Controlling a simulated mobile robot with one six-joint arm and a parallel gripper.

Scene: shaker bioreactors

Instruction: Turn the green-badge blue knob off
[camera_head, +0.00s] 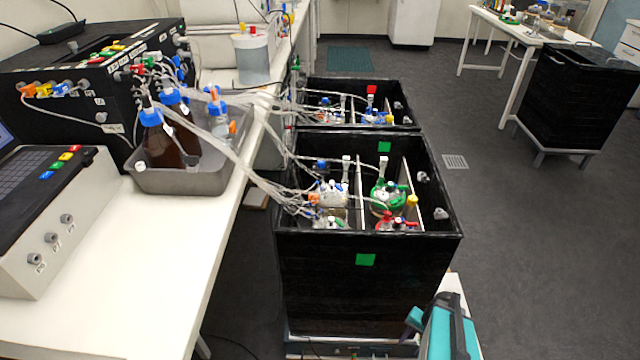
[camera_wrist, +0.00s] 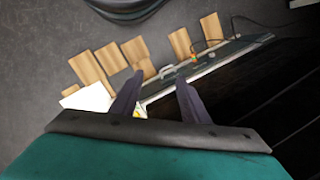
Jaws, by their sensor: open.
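The black shaker box (camera_head: 370,295) nearest me carries a green square badge (camera_head: 365,260) on its front face. A second green badge (camera_head: 384,146) is on its inner back wall. I cannot make out a blue knob for certain in either view. My gripper (camera_wrist: 158,92) is open and empty in the wrist view, its two dark fingers apart. Beyond the fingers is a grey panel edge (camera_wrist: 210,63) at the foot of a dark box, with small coloured spots too small to tell. In the head view, my teal gripper is low, at the box's front right.
A white bench (camera_head: 130,250) with a control unit and bottles in a metal tray (camera_head: 185,180) stands at left. Tubes run from it into the box. Wooden blocks (camera_wrist: 90,75) lie on the floor. Open grey floor (camera_head: 530,250) is at right.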

